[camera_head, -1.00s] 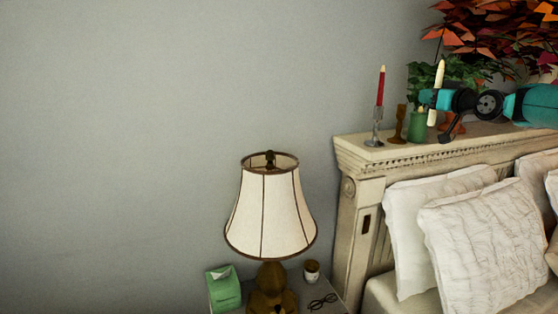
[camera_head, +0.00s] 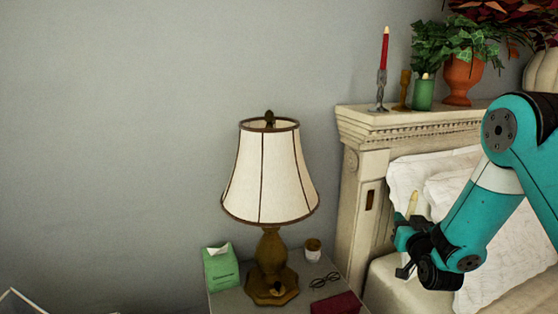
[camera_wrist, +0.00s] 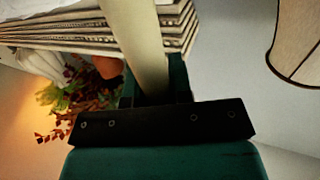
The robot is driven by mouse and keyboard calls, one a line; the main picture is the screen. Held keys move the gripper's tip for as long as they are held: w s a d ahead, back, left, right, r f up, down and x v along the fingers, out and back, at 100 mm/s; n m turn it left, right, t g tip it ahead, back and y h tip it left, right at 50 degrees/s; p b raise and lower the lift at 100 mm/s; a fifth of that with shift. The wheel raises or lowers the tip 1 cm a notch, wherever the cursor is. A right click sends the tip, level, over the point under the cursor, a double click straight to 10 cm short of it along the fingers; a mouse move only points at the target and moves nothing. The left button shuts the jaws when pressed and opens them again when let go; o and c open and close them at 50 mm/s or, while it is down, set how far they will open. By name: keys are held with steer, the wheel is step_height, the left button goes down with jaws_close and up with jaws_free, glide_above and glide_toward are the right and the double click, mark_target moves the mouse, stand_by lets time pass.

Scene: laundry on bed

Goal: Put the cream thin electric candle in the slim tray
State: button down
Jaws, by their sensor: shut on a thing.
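The cream thin candle (camera_head: 412,203) stands roughly upright in my gripper (camera_head: 404,232), its upper part showing above the jaws in the head view. My gripper is shut on it, in front of the pillows and to the right of the lamp. In the wrist view the candle (camera_wrist: 139,40) runs up from between the jaws (camera_wrist: 155,90) and out of the top of the picture. The candle's lower end is hidden in the head view. I cannot make out a slim tray in either view.
A nightstand (camera_head: 232,302) holds a lamp (camera_head: 270,180), green tissue box (camera_head: 221,267), glasses (camera_head: 325,280), small cup (camera_head: 313,250) and dark red item (camera_head: 336,304). The headboard shelf (camera_head: 365,118) bears a red candle (camera_head: 384,50), green candle (camera_head: 423,94) and plants.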

steer(key=s+a+f, duration=0.1)
steer(key=s+f, duration=0.5)
steer(key=f, duration=0.2)
steer(key=s+a+f+y+b, duration=0.1)
steer(key=s+f, duration=0.5)
steer(key=f, duration=0.2)
steer(key=shift+a+f+n+b, duration=0.15)
steer(key=shift+a+n+b, duration=0.1)
steer(key=shift+n+b, duration=0.05)
